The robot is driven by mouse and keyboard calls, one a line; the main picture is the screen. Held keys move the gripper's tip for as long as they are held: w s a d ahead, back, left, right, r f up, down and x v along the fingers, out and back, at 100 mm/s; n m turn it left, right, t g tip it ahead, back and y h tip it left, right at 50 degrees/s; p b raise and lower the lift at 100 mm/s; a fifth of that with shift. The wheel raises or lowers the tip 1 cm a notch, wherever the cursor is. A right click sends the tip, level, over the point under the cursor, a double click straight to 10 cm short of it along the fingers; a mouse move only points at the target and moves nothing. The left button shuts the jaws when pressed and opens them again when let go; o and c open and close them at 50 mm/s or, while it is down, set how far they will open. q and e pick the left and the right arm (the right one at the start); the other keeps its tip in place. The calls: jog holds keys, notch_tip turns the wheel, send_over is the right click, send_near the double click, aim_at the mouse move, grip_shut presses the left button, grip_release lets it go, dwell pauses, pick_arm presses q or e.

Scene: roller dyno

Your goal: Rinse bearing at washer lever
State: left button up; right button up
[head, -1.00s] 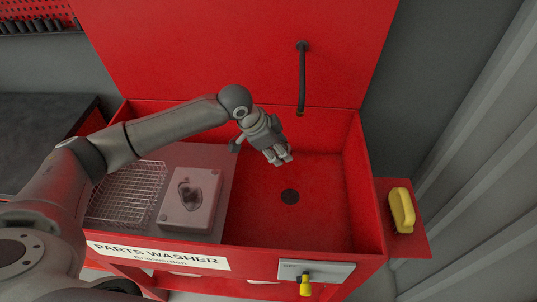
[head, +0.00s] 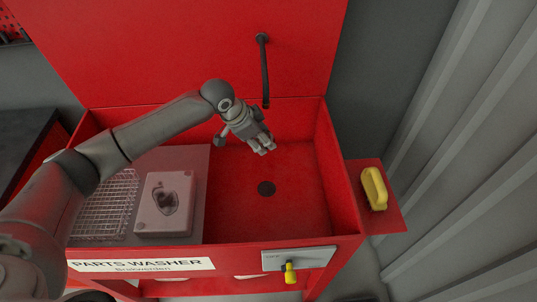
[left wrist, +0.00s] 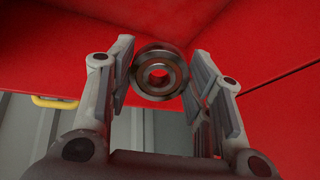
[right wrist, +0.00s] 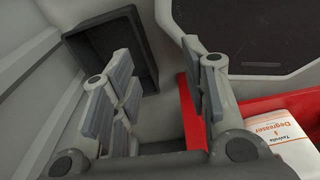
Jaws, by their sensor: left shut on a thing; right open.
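My left gripper (head: 264,147) is shut on the bearing (left wrist: 160,73), a metal ring with a brown inner band, seen between the fingers in the left wrist view. In the head view the fingers hide the bearing. This gripper is above the red washer basin (head: 300,205), near the tip of the black spout (head: 265,75) and above the dark drain (head: 266,188). The washer lever (head: 290,273), with a yellow handle, hangs down from a grey plate on the basin's front. My right gripper (right wrist: 162,85) is open and empty, away from the washer; the head view does not show it.
A wire basket (head: 107,205) and a pale fixture block (head: 164,205) sit on the basin's left shelf. A yellow-handled brush (head: 375,188) lies on the right side shelf. A Degreaser package (right wrist: 297,135) and a dark open bin (right wrist: 145,55) are near my right gripper.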

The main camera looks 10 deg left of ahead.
jog(key=shift+w+m, duration=0.5)
jog(key=shift+m, duration=0.1)
jog(key=m+y, duration=0.2)
jog(key=y, duration=1.6)
send_near(291, 278)
jog(key=shift+t, duration=0.4)
jog(key=a, duration=0.3)
jog(key=a+f, duration=0.1)
jog(key=a, duration=0.2)
jog(key=w+a, duration=0.1)
jog(key=a, duration=0.3)
jog(key=shift+f, duration=0.15)
grip_shut()
jog(key=shift+m, duration=0.3)
